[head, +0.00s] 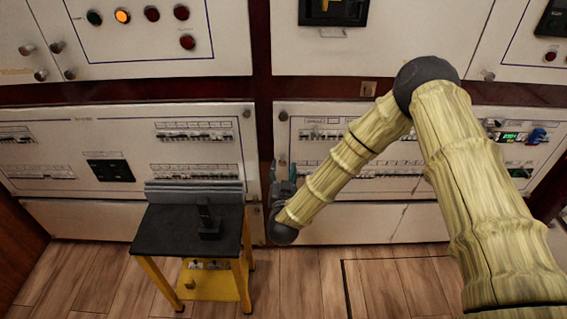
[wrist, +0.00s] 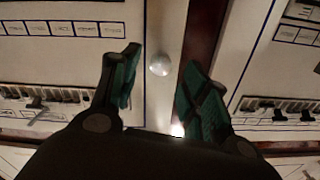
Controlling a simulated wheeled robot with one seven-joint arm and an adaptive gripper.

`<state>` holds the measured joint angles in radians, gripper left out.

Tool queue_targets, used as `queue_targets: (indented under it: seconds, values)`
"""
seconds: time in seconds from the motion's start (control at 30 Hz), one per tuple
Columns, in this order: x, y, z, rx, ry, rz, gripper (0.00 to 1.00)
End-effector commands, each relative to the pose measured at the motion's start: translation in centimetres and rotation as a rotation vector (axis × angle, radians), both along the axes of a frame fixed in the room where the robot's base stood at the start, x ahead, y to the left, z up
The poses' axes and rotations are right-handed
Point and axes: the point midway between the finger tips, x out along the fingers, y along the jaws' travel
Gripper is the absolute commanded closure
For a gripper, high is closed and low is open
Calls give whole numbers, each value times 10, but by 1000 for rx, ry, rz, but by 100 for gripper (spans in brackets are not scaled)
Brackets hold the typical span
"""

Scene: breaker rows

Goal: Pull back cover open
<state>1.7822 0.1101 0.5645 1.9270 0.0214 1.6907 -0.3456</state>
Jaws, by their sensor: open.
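My gripper (head: 283,180) is open and empty in front of the breaker panels, near the dark red strip between two of them. In the wrist view its two green-padded fingers (wrist: 162,78) are spread apart. A round pale knob (wrist: 160,65) on a white panel edge shows between the fingertips. The fingers do not close on it, and the gap in depth is hard to judge. Which panel is the cover is not clear. The left breaker panel (head: 75,150) and the right breaker panel (head: 318,160) look shut; my arm hides part of the right one.
A black-topped stand (head: 165,235) with yellow legs stands on the wood floor left of my gripper, bearing a small black object (head: 208,220). An upper panel (head: 150,60) carries coloured lamps and knobs. Open floor (head: 310,285) lies right of the stand.

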Motion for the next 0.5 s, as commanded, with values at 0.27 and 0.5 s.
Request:
queue_targets:
  seconds: [0.27,0.5]
  values:
    - [37,-1,-1,0,-1,-1,54]
    - [47,0,0,0,1,0,54]
